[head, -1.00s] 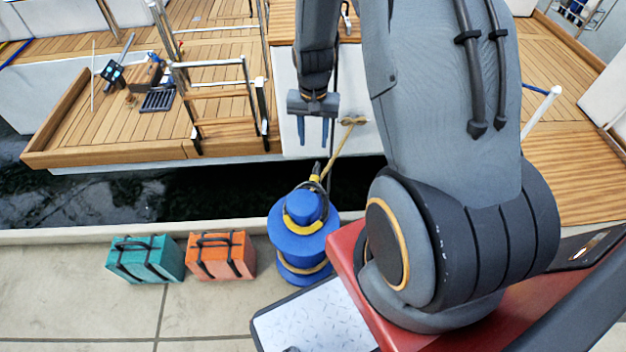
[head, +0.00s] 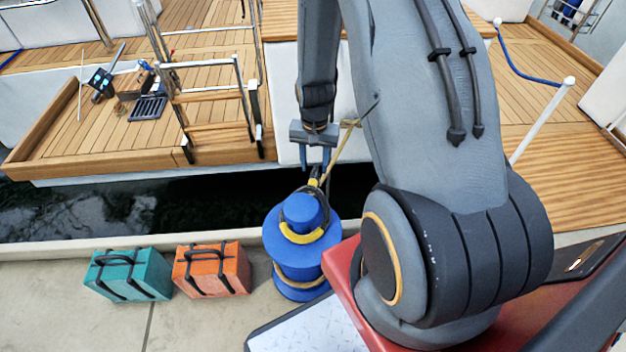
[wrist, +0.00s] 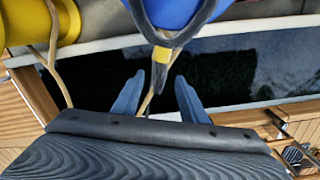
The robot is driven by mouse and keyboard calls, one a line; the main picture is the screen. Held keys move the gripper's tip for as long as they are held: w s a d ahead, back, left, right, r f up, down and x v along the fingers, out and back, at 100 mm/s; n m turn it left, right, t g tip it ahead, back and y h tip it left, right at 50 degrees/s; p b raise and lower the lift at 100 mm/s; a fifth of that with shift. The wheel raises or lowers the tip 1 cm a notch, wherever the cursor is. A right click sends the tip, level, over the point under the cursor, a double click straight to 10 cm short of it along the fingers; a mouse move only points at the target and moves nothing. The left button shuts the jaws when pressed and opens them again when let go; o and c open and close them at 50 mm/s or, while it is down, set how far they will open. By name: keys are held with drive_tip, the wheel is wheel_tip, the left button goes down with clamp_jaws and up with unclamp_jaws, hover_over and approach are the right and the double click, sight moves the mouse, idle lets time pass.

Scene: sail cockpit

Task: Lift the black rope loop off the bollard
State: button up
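The blue bollard (head: 301,262) stands on the quay edge. The black rope loop (head: 323,203) lies around its upper part, with a yellow section (head: 302,236) across the front and a yellow band where the loop closes toward the boat. In the wrist view, the black loop (wrist: 207,14) curves around the blue bollard (wrist: 172,10), and its yellow band (wrist: 161,55) lies just beyond my fingertips. My gripper (head: 314,162) is open and empty above the boat side of the bollard. In the wrist view, its fingers (wrist: 158,88) stand apart, with the rope's tail showing between them.
A teal case (head: 128,274) and an orange case (head: 211,270) stand left of the bollard. Dark water (head: 120,208) separates quay and boat. A tan rope (head: 340,150) runs up to the boat. A yellow rounded object (wrist: 62,20) shows at the wrist view's upper left.

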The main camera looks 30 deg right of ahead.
sight(314, 173)
drive_tip(key=shift+f+b, duration=0.7)
drive_tip(key=shift+f, duration=1.2)
drive_tip(key=shift+c, duration=0.3)
clamp_jaws()
drive_tip(key=shift+r, duration=0.25)
